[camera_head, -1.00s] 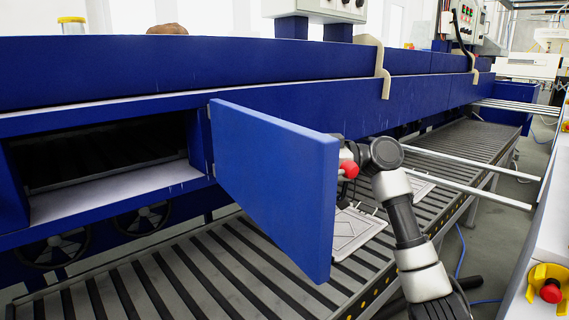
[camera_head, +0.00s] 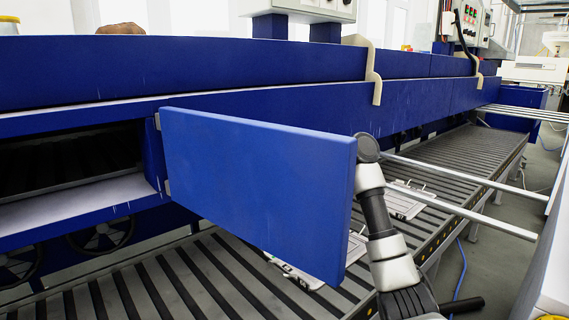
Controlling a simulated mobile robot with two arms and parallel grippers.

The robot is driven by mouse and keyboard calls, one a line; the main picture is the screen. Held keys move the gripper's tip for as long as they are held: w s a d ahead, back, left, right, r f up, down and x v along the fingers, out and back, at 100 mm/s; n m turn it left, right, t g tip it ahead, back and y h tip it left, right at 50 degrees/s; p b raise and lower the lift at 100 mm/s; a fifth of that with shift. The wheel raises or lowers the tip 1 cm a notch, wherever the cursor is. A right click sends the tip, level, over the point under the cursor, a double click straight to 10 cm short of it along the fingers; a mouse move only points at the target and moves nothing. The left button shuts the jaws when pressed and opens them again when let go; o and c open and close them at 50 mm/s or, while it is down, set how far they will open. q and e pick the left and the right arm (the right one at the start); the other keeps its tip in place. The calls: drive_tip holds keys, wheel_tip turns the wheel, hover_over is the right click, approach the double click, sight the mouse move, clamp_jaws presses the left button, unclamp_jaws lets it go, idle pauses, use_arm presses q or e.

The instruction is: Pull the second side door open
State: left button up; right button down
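The blue side door (camera_head: 255,185) stands swung out from the blue machine, hinged at its left edge. Left of it is the dark opening (camera_head: 70,160) in the machine's side. One of my arms comes up from the bottom, right of the door, and its wrist passes behind the door's right edge. The gripper on this arm is hidden behind the door, so I cannot see its fingers or whether it touches the door. The other gripper is not in view.
A slatted roller conveyor (camera_head: 180,285) runs below the machine, with flat plates (camera_head: 408,203) lying on it. Metal rails (camera_head: 465,210) stick out at the right. A white surface (camera_head: 545,275) borders the right side, with grey floor between.

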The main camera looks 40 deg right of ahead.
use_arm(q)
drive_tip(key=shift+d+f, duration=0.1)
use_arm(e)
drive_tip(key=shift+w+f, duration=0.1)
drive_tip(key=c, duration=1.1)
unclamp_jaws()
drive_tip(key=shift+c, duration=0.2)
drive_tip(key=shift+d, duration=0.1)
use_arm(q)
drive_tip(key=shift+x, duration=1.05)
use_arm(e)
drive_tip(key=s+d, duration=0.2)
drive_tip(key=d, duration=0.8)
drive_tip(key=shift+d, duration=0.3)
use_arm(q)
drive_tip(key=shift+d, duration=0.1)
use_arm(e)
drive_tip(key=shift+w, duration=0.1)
